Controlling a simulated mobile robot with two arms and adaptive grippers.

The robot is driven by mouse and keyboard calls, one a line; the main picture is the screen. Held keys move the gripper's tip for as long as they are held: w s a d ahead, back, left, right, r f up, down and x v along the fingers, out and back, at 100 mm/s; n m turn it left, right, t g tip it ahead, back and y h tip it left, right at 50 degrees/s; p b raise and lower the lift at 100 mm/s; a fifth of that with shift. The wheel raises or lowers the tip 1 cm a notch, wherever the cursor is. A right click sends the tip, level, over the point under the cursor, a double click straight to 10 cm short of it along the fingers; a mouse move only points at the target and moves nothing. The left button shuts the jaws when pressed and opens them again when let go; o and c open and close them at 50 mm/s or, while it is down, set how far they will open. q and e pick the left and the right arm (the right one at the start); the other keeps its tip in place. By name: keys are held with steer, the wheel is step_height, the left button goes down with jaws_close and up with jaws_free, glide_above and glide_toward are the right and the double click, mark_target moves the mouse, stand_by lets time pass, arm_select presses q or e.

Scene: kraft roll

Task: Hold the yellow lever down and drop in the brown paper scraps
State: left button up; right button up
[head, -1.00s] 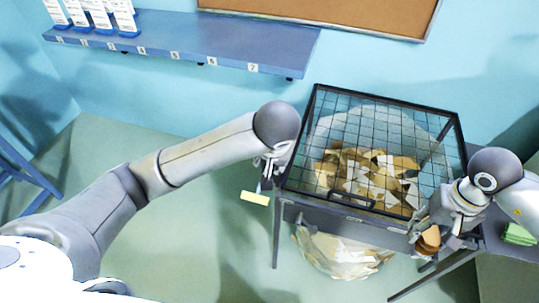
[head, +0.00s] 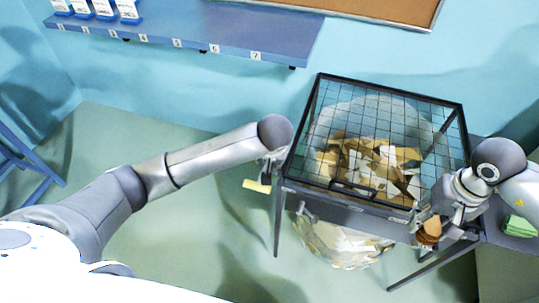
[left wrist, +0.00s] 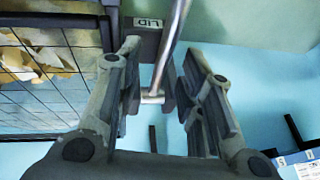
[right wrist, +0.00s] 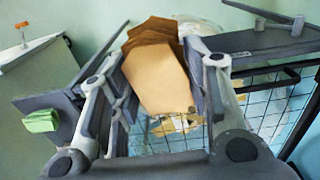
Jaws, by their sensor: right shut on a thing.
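The yellow lever (head: 257,186) sticks out at the left side of the dark bin frame (head: 277,230). My left gripper (head: 272,160) is just above and beside it. In the left wrist view its fingers (left wrist: 160,95) stand apart, with a metal rod (left wrist: 172,55) between them; I cannot tell whether they touch it. The mesh lid (head: 345,110) lies closed over a heap of paper scraps (head: 370,165). My right gripper (head: 445,222) is shut on brown paper scraps (head: 429,232) at the bin's front right corner. They also show between its fingers (right wrist: 158,75).
A clear bag with scraps (head: 345,245) hangs under the bin. A side table with a green pad (head: 519,226) stands at the right. A blue shelf (head: 190,30) is on the back wall. The floor left of the bin is clear.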

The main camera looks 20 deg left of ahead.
arm_select(q)
steer(key=shift+c, duration=0.2)
jaws_close()
